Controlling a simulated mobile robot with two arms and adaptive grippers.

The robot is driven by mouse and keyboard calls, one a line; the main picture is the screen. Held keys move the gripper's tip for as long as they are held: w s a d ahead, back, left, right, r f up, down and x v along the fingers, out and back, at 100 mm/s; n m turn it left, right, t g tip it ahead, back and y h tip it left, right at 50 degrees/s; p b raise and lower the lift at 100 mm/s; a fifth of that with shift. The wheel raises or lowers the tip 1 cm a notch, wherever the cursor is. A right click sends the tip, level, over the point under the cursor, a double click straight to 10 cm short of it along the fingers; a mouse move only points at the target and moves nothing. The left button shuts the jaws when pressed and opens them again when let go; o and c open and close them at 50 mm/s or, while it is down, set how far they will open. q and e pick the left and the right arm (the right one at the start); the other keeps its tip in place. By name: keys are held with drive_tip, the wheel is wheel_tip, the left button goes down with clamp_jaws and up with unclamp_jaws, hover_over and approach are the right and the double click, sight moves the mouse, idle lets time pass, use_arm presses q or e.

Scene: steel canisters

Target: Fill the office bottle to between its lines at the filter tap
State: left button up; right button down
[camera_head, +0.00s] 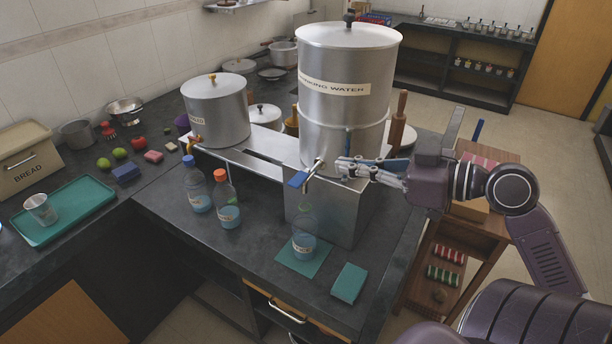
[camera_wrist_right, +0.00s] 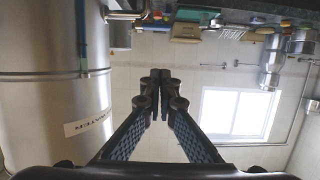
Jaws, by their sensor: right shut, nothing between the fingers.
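A large steel canister labelled "DRINKING WATER" (camera_head: 347,105) stands on a steel stand, with a tap (camera_head: 314,170) and blue lever (camera_head: 298,179) low on its front. A clear bottle (camera_head: 304,243) stands upright below the tap on a teal mat (camera_head: 288,257), with bluish liquid in its lower part. Its label and lines are too small to read. My right gripper (camera_head: 343,166) is shut and empty beside the tap, right of the lever; contact is unclear. Its closed fingers show in the right wrist view (camera_wrist_right: 160,78), with the canister (camera_wrist_right: 45,95) at left. My left gripper is not in view.
A blue-capped bottle (camera_head: 196,186) and an orange-capped bottle (camera_head: 226,200) stand left of the mat. A smaller steel canister (camera_head: 217,112) with its own tap is behind them. A teal sponge-like block (camera_head: 349,283) lies near the front edge. A green tray (camera_head: 65,212) holds a cup.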

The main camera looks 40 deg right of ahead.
drive_tip(key=p, duration=0.3)
hover_over(301, 179)
drive_tip(key=s, duration=0.2)
wheel_tip(301, 179, down, 2)
drive_tip(key=shift+a+f+p, duration=0.1)
drive_tip(key=shift+f+p, duration=0.4)
drive_tip(key=shift+f, duration=1.75)
